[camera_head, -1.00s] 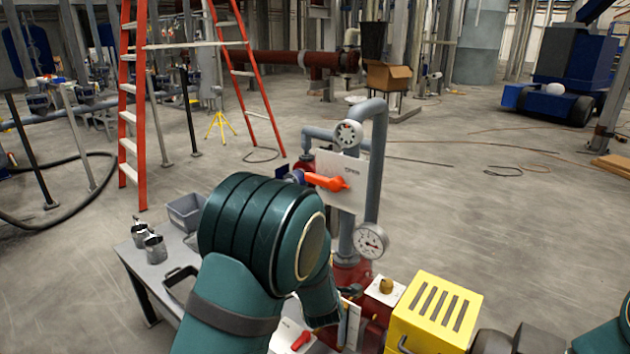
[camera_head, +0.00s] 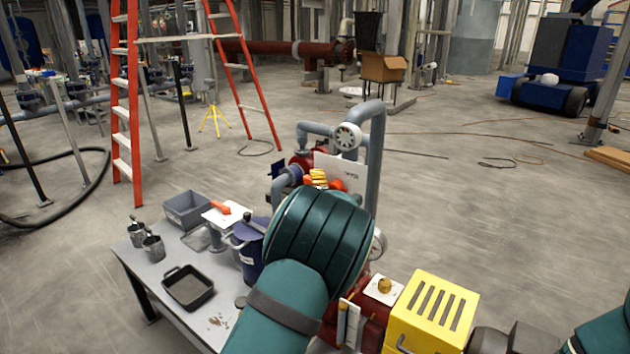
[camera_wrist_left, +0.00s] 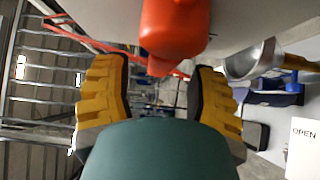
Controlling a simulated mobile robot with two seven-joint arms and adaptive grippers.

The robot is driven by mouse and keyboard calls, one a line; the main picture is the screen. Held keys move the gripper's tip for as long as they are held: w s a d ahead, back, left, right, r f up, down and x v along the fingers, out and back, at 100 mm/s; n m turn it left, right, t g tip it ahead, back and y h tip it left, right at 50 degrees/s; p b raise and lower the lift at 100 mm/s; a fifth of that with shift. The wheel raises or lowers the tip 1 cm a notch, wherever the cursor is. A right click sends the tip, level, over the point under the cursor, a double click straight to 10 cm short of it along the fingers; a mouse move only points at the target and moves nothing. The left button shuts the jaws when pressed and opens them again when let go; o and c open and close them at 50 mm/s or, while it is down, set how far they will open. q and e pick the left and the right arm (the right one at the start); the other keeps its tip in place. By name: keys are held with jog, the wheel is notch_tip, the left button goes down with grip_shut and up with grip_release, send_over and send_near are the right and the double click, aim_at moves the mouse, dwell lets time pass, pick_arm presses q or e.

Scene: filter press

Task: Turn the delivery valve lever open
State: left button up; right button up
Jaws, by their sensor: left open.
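The orange delivery valve lever (camera_head: 338,185) is at the white plate (camera_head: 345,168) on the grey pipework, partly hidden by my left gripper. In the left wrist view the orange lever (camera_wrist_left: 175,30) fills the top centre, and a white plate marked OPEN (camera_wrist_left: 303,145) is at the right edge. My left gripper (camera_head: 318,179) has its yellow fingers beside the lever. In the wrist view the left gripper (camera_wrist_left: 155,75) is open, with one finger on each side of the lever's near end; I cannot tell whether they touch it. My right gripper is out of view.
A gauge (camera_head: 347,136) sits on the pipe above the lever. A second orange handle (camera_head: 222,208) on a white plate is at the left, by a blue pot (camera_head: 250,245) and a table (camera_head: 165,262) with trays. A yellow slotted guard (camera_head: 432,312) stands at front right.

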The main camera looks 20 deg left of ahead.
pick_arm(q)
jog(key=shift+x, duration=1.55)
jog(key=shift+s, duration=0.1)
grip_shut()
